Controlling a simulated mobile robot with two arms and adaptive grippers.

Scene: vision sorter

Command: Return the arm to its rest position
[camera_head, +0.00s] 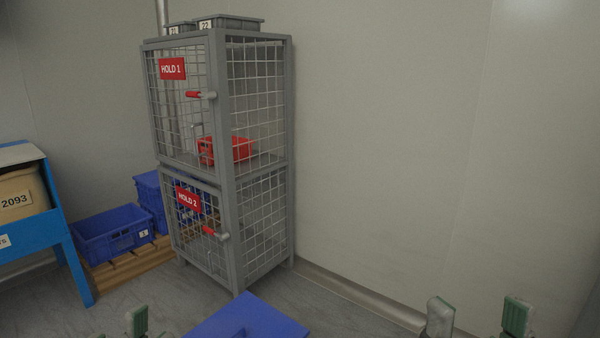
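My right gripper (478,316) is at the bottom right edge of the head view. Its two green-padded fingertips stand well apart, with only floor and wall visible between them. My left gripper (138,322) just shows at the bottom left edge. One green-padded fingertip is clear and the rest is cut off, so its opening cannot be judged. Neither gripper is seen touching anything. Most of both arms is out of view.
A grey mesh cage (223,180) with HOLD 1 and HOLD 2 doors stands ahead, a red bin (240,149) inside. Left are a blue crate (105,240) on a wooden pallet (130,265) and a blue rack (40,235). A blue panel (270,318) lies low in front.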

